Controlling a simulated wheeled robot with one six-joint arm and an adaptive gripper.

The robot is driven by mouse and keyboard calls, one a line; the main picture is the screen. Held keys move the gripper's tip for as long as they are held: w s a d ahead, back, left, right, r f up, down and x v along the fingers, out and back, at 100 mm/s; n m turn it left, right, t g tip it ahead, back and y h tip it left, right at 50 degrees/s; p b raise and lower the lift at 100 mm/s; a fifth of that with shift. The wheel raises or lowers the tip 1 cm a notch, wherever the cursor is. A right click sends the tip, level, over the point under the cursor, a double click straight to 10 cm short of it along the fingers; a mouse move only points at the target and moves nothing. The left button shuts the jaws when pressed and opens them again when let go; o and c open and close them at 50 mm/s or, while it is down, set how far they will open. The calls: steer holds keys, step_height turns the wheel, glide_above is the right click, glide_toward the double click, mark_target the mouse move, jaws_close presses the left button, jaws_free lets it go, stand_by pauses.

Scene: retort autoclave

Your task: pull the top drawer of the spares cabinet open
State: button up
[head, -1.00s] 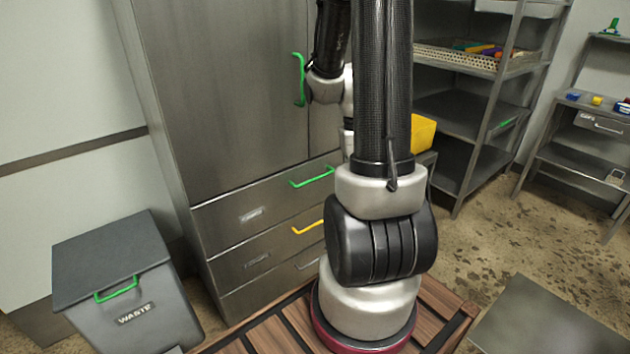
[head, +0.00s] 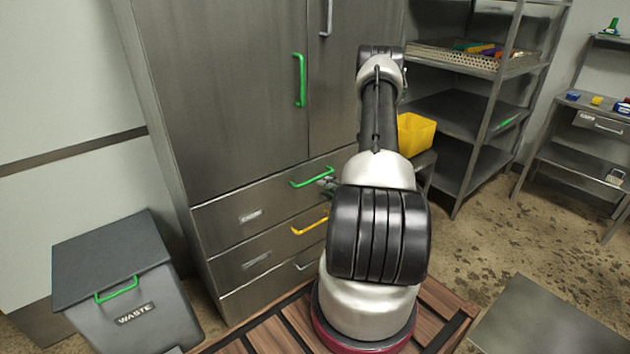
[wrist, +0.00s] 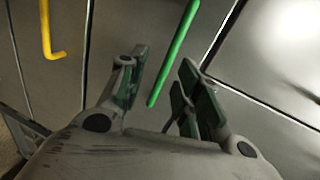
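The spares cabinet is the steel cabinet (head: 220,90) in the head view. Its top drawer (head: 235,222) looks shut, its front flush with the drawers below. The drawer's green bar handle (head: 311,180) sits toward its right end; my arm hides part of the drawer's right side. My gripper (head: 328,184) is at the right end of this handle, mostly hidden behind my arm. In the wrist view my gripper (wrist: 163,62) is open, and the green handle (wrist: 174,58) lines up between its two fingers. I cannot tell whether a finger touches it.
A yellow handle (head: 310,227) is on the drawer below; it also shows in the wrist view (wrist: 47,35). The cabinet door has a green handle (head: 299,80). A grey waste bin (head: 120,285) stands left; a yellow bin (head: 416,134) and steel shelves (head: 460,110) stand right.

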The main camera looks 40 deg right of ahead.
mark_target(315, 179)
steer(key=shift+m, duration=0.5)
steer(key=x, duration=0.2)
steer(key=r+x, duration=0.1)
steer(key=x, duration=0.5)
steer(key=shift+w+d+r, duration=0.1)
steer(key=shift+d+r, duration=0.1)
jaws_close()
